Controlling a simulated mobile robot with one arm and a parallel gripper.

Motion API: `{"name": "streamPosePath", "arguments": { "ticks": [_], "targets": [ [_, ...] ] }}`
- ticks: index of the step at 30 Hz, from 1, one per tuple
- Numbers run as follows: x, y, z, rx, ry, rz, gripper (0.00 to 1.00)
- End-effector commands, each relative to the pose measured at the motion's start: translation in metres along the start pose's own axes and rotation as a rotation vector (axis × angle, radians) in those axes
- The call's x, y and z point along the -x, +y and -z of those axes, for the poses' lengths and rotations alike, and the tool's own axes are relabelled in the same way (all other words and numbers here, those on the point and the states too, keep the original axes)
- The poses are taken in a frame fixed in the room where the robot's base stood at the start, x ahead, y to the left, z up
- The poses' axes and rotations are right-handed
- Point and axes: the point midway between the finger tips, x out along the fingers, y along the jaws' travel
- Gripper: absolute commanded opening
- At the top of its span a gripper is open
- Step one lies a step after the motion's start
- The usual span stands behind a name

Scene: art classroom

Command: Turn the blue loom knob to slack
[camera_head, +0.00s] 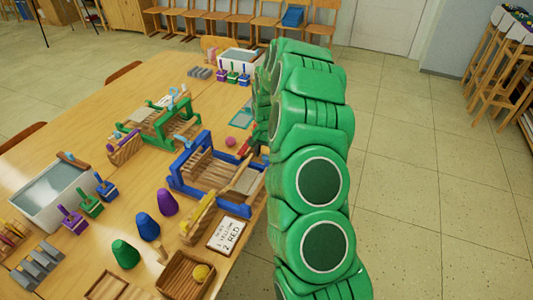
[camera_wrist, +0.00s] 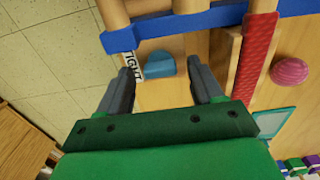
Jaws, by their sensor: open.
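The blue loom (camera_head: 203,165) stands on the table near its right edge, just left of my arm in the head view. Part of its blue frame (camera_wrist: 190,23) crosses the top of the wrist view. A light blue, half-round knob (camera_wrist: 159,65) sits on a wooden surface beside that frame, with a white label reading "TIGHT" (camera_wrist: 133,66) at its left. My gripper (camera_wrist: 161,68) is open, its two dark fingers apart on either side of the knob in the picture. Contact cannot be told. In the head view my arm hides the gripper and this knob.
A red strip (camera_wrist: 258,62) and a pink ball (camera_wrist: 289,71) lie right of the gripper in the wrist view. A green loom (camera_head: 160,120), coloured cones (camera_head: 147,227) and a "RED" card (camera_head: 226,235) crowd the table. Open floor (camera_head: 430,190) lies to the right.

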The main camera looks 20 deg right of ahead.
Motion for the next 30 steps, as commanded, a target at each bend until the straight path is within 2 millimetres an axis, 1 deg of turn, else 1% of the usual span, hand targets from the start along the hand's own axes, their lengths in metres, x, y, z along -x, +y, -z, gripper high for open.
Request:
{"name": "streamPosePath", "arguments": {
  "ticks": [2,8,9,11,18,19,20,26,30],
  "targets": [
    [-0.0031,-0.0001,0.0000,0.000,0.000,0.000,0.66],
    [-0.0028,-0.0003,0.0003,0.000,0.001,0.001,0.66],
    [-0.0028,-0.0003,0.0003,0.000,0.001,0.001,0.63],
    [-0.0027,-0.0003,0.0003,0.000,0.001,0.001,0.54],
    [-0.0025,-0.0004,0.0003,0.000,0.001,0.001,0.17],
    [-0.0025,-0.0004,0.0002,0.000,0.001,0.001,0.12],
    [-0.0025,-0.0004,0.0002,0.000,0.001,0.001,0.10],
    [-0.0023,-0.0005,0.0003,0.015,0.001,0.001,0.10],
    [-0.0023,-0.0005,0.0003,0.057,0.001,0.001,0.10]
  ]
}}
